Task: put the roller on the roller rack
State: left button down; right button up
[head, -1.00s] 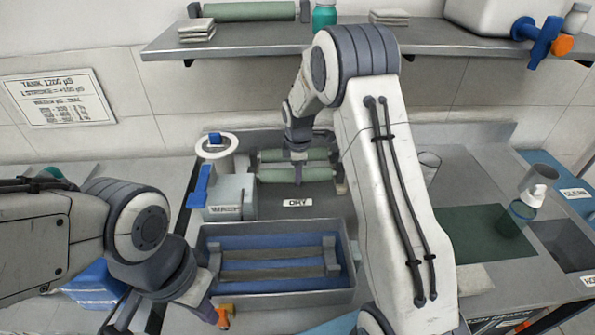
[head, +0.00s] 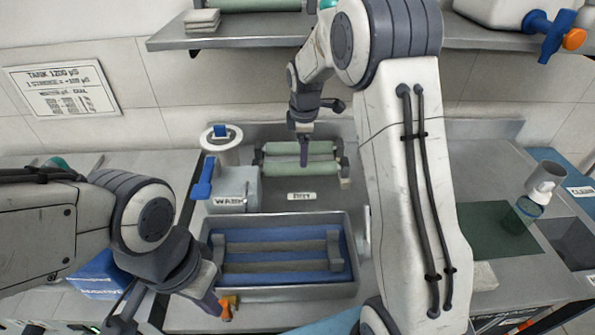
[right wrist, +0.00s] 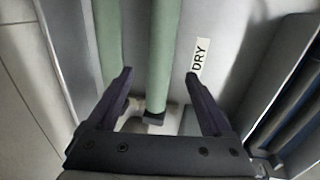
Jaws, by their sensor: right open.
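Two green rollers lie side by side, the back one (head: 300,147) and the front one (head: 300,161), between end supports (head: 345,172) in the tray area labelled DRY. Both rollers also show in the right wrist view, one at the left (right wrist: 107,40) and one in the middle (right wrist: 163,60). My right gripper (right wrist: 160,75) is open and empty above them, with the middle roller between its fingers in the picture; I cannot tell its height.
A metal basin (head: 280,293) with blue inside and dark bars stands in front. A WASH unit (head: 236,187) is left of the rollers. An overhead shelf (head: 240,34) holds another green roller (head: 250,4). A cup (head: 545,177) and a green mat (head: 490,232) are at right.

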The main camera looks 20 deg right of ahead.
jog(key=s+a+r+m+y, duration=0.1)
jog(key=s+a+r+m, duration=0.3)
jog(key=s+a, duration=1.15)
jog(key=s+a+m+g, duration=0.2)
jog(key=s+m, duration=0.1)
jog(key=s, duration=1.7)
jog(key=shift+r+m+y, duration=0.2)
jog(key=shift+m+y, duration=0.1)
jog(key=shift+w, duration=0.1)
